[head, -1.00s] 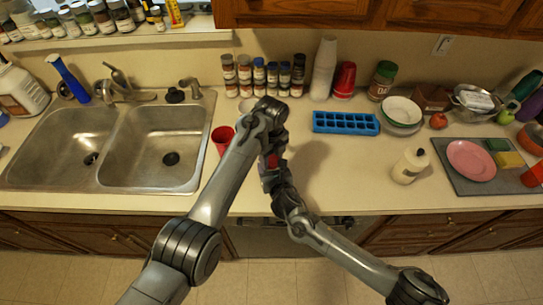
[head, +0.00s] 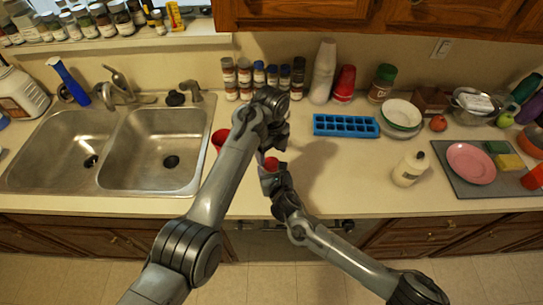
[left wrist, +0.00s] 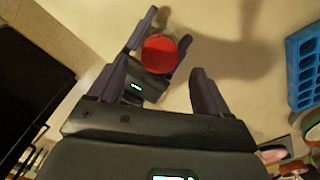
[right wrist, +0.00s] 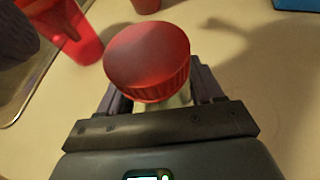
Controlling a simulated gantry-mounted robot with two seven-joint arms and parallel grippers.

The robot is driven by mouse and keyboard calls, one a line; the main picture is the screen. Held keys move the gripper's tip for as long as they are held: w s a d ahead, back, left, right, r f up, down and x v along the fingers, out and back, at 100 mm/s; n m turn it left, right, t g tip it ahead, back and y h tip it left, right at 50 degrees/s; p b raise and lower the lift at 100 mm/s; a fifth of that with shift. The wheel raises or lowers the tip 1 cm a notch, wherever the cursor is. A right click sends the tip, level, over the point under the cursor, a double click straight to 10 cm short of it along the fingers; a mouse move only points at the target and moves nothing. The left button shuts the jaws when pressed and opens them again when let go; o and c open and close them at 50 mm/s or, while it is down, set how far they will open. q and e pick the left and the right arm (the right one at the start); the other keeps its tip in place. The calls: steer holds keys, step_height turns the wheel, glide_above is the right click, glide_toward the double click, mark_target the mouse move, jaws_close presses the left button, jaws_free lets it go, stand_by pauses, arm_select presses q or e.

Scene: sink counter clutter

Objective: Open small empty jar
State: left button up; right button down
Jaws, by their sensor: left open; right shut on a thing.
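The small jar has a red ribbed lid (head: 271,164) sitting on top. In the right wrist view the lid (right wrist: 148,58) shows large, with a strip of the pale jar body (right wrist: 165,103) below it. My right gripper (right wrist: 158,90) is shut on the jar below the lid. My left gripper (head: 279,140) is open and empty, apart from the lid and a little behind it in the head view. In the left wrist view the lid (left wrist: 160,54) shows beyond the open left fingers, between the right gripper's fingers. Most of the jar body is hidden.
A red cup (head: 219,139) stands left of the left forearm, by the double sink (head: 128,120). Counter right of the grippers is clear.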

mark_target(271, 163)
arm_select(q)
steer(key=shift+r+m, duration=0.3)
steer(key=shift+r, duration=0.35)
steer(key=shift+c, duration=0.3)
steer(key=shift+r+m, duration=1.15)
steer(key=shift+m, duration=0.25)
steer(key=shift+f, duration=3.85)
steer(key=shift+c, duration=0.3)
steer(key=c, duration=1)
steer(key=n, duration=0.3)
steer(key=shift+c, duration=0.2)
steer(key=o, duration=1.2)
steer(key=shift+c, duration=0.2)
